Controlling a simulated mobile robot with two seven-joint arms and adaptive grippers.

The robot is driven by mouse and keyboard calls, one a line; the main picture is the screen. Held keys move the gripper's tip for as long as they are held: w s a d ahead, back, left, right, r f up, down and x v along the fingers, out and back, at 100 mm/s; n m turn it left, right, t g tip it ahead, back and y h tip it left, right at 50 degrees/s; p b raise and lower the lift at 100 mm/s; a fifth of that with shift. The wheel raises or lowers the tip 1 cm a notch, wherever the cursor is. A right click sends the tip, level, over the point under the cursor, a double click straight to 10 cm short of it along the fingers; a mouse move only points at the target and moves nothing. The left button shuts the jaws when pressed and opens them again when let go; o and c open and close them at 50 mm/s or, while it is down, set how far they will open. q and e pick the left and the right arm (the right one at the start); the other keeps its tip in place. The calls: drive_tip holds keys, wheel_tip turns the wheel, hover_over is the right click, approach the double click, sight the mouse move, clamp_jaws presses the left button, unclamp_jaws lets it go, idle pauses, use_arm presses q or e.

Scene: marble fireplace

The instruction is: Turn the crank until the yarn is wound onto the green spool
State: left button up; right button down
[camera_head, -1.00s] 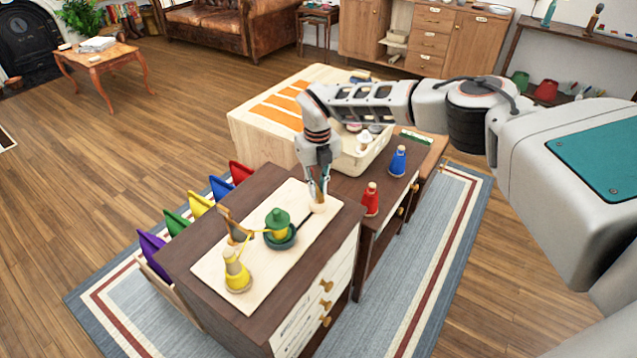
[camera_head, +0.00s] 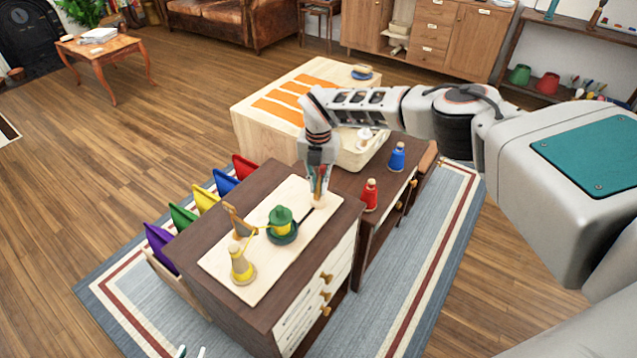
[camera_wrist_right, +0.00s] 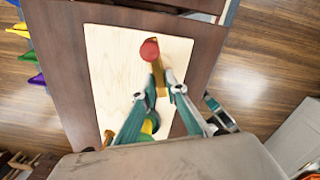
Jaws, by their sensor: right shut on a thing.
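The green spool (camera_head: 281,217) stands on a dark green round base (camera_head: 281,234) on a pale board (camera_head: 268,256), with yellow yarn visible below its top. A yellow yarn cone (camera_head: 242,266) stands at the near left of the board, beside a wooden guide (camera_head: 238,222). A yellow strand runs toward the spool. My right gripper (camera_head: 318,194) is shut on the crank handle (camera_head: 317,202), right of the spool. The right wrist view shows its teal fingers (camera_wrist_right: 159,93) around a wooden piece with a red round end. Two tips of my left gripper (camera_head: 191,352), apart and empty, show at the bottom edge.
A red bobbin (camera_head: 370,196) and a blue bobbin (camera_head: 397,157) stand on the dark surface to the right. A cream bin (camera_head: 362,158) stands behind my right gripper. Several coloured cushion-like pieces (camera_head: 205,198) line the cabinet's left side. Open floor lies left.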

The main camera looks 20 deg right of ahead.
sight(319, 188)
drive_tip(key=shift+f, duration=0.1)
idle(0.3)
drive_tip(key=c, duration=2)
unclamp_jaws()
drive_tip(key=shift+c, duration=0.2)
wheel_tip(319, 188, up, 12)
drive_tip(key=shift+s, duration=0.1)
